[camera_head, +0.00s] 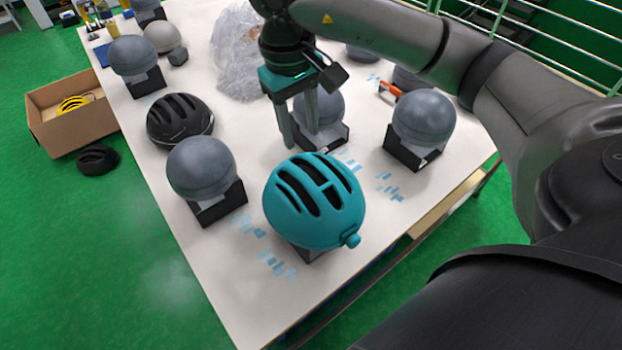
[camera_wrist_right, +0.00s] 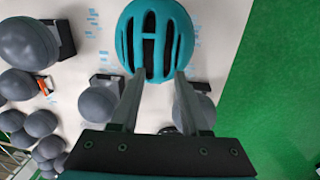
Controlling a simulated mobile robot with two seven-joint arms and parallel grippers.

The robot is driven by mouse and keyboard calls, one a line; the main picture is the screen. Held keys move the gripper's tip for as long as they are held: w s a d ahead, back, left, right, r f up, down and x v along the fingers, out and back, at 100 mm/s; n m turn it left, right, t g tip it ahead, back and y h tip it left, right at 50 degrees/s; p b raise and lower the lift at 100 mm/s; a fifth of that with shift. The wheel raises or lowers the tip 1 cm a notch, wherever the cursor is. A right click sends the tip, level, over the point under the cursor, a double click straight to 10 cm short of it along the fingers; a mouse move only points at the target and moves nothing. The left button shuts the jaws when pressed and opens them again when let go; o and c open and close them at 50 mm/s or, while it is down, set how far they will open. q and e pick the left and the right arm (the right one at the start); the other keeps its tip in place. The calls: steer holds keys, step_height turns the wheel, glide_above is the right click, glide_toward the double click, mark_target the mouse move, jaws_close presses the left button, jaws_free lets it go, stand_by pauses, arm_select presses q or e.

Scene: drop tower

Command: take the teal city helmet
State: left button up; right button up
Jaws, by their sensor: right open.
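The teal helmet (camera_head: 316,203) sits on a dark stand near the front edge of the white table, with long vent slots on top and a small teal knob at its lower right. In the right wrist view the teal helmet (camera_wrist_right: 155,40) is at the top, just beyond the fingertips. My right gripper (camera_head: 305,146) points down behind the helmet in the head view, its two fingers apart and nothing between them. In the right wrist view the open fingers (camera_wrist_right: 160,80) reach toward the helmet's edge; I cannot tell whether they touch it. My left gripper is not in view.
Grey head forms stand close by: one left of the helmet (camera_head: 201,168), one right (camera_head: 423,117), one behind my right gripper (camera_head: 320,112). A black helmet (camera_head: 180,118) lies farther left. A cardboard box (camera_head: 60,127) stands on the green floor. A clear plastic bag (camera_head: 236,50) lies at the back.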

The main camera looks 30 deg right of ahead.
glide_above(307, 181)
steer(key=s, duration=0.1)
steer(key=f, duration=0.9)
steer(key=shift+a+f+p, duration=0.2)
steer(key=shift+a+p, duration=0.1)
steer(key=shift+p, duration=0.05)
steer(key=shift+w+d+f+p, duration=0.1)
steer(key=shift+w+f+p, duration=0.1)
steer(key=shift+f, duration=0.7)
steer(key=shift+w+d+f+p, duration=0.1)
steer(key=shift+f+p, duration=0.05)
steer(key=shift+f, duration=0.75)
steer(key=shift+w+d+f+p, duration=0.1)
steer(key=shift+f+p, duration=0.1)
steer(key=shift+f, duration=0.7)
steer(key=shift+a, duration=0.1)
jaws_close()
